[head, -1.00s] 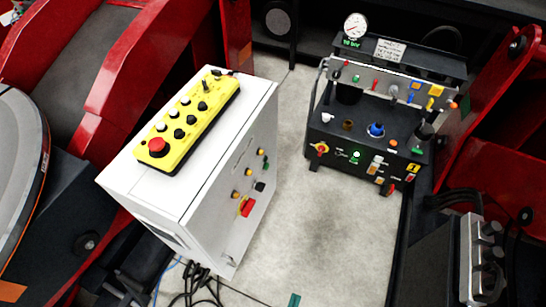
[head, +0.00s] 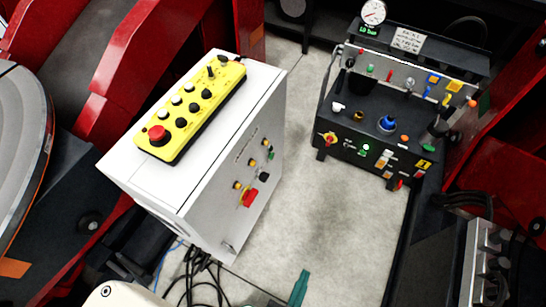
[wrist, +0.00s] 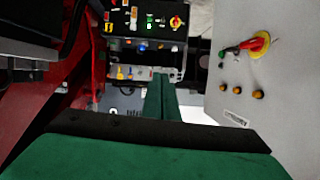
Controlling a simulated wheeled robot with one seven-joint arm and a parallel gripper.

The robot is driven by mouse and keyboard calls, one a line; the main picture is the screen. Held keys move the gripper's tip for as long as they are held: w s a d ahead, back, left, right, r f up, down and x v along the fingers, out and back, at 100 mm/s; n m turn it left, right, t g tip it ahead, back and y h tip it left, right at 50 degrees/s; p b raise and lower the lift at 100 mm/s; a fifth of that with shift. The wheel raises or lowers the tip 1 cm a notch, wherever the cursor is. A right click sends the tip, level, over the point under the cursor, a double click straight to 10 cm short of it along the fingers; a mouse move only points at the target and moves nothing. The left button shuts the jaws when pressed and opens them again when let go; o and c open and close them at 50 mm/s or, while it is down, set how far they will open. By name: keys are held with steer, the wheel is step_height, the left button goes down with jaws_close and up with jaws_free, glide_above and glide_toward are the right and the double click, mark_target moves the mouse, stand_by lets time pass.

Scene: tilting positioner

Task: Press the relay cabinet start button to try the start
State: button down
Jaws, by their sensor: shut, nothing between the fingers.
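The relay cabinet (head: 212,205) is a white box at the centre left in the head view. Its side panel carries a small green button (head: 270,155), a black knob (head: 264,177), a red switch on yellow (head: 249,198) and orange lamps (head: 252,162). In the wrist view the cabinet panel (wrist: 280,75) is at the right, with the green button (wrist: 221,54) near its left edge. My gripper (wrist: 160,92) has green fingers, shut and empty, left of the panel and apart from it. Its tip (head: 300,288) shows low in the head view.
A yellow pendant (head: 190,110) with a red mushroom button lies on the cabinet top. A black hydraulic unit (head: 375,120) with valves and a gauge stands at the back right. Red frames flank both sides. Cables lie below the cabinet. The pale floor (head: 320,210) between is clear.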

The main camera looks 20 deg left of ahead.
mark_target(272, 156)
steer(key=w+a+f+m+g+y, duration=0.1)
steer(key=w+f+m+g+y, duration=0.15)
steer(key=w+f, duration=1.65)
steer(key=w+a+r+y, duration=0.2)
steer(key=w+a+y, duration=0.2)
steer(key=w+a, duration=0.3)
steer(key=w+a+r+y, duration=0.3)
steer(key=w+a, duration=0.4)
steer(key=w, duration=0.7)
steer(key=shift+w+a+y, duration=0.35)
steer(key=shift+y, duration=0.2)
steer(key=shift+n+g, duration=0.25)
steer(key=a, duration=0.8)
steer(key=shift+w+a, duration=0.15)
steer(key=shift+a, duration=0.25)
steer(key=shift+a, duration=0.2)
steer(key=shift+a, duration=0.2)
